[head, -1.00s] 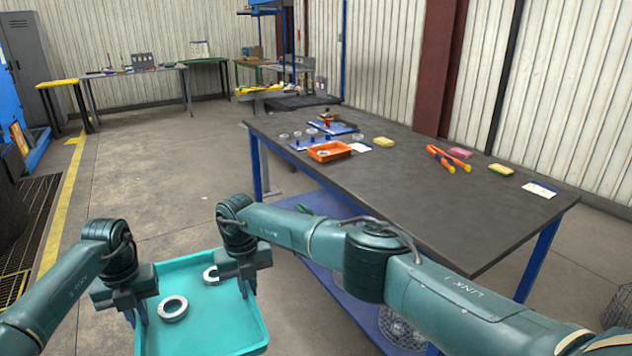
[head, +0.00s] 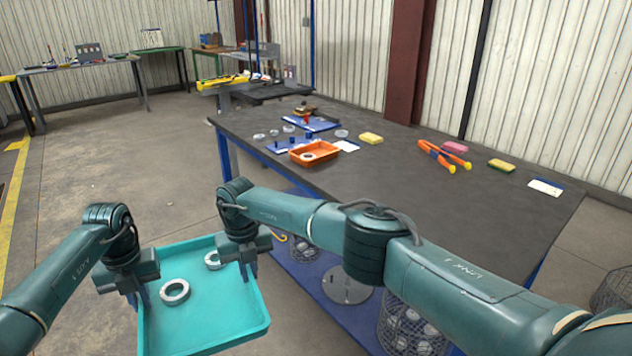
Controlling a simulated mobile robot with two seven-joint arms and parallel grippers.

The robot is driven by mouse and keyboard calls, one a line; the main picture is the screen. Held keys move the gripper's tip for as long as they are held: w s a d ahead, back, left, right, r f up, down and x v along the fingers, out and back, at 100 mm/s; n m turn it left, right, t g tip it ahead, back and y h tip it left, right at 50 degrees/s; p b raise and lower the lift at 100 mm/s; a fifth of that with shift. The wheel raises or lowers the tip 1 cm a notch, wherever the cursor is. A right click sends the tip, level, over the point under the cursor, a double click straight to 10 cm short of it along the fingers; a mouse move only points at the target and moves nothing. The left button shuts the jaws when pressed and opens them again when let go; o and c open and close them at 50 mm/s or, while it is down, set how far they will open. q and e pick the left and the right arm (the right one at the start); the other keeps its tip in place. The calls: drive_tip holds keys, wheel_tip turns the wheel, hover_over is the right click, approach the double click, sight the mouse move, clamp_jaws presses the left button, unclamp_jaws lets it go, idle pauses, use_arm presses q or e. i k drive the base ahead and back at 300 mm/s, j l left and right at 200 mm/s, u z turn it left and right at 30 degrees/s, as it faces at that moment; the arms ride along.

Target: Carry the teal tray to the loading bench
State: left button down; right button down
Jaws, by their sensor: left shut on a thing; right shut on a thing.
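The teal tray (head: 232,326) is at the bottom of the head view, held above the floor. Two grey metal rings lie in it: one (head: 174,292) near the left side, the other (head: 213,260) near the far side, partly hidden by my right gripper. My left gripper (head: 139,300) is shut on the tray's left side. My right gripper (head: 248,270) is shut on the tray's far right part. The fingertips are partly hidden. A large dark-topped bench (head: 440,215) stands to the right of the tray, apart from it; I cannot tell if it is the loading bench.
The bench carries an orange tray (head: 314,153), a blue board (head: 310,122), orange tongs (head: 437,155), and sponges (head: 370,138). Wire baskets (head: 412,325) stand on its blue lower shelf. Open concrete floor (head: 120,165) lies ahead on the left. More tables (head: 85,62) stand at the back.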

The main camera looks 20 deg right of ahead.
sight(452, 203)
drive_tip(key=i+l+z, duration=0.1)
drive_tip(key=i+z, duration=0.15)
drive_tip(key=z, duration=0.15)
drive_tip(key=i+z, duration=0.4)
drive_tip(key=i+j+z, duration=0.1)
drive_tip(key=z, duration=0.25)
drive_tip(key=i+z, duration=0.9)
drive_tip(key=k+l, duration=0.05)
drive_tip(key=k, duration=0.05)
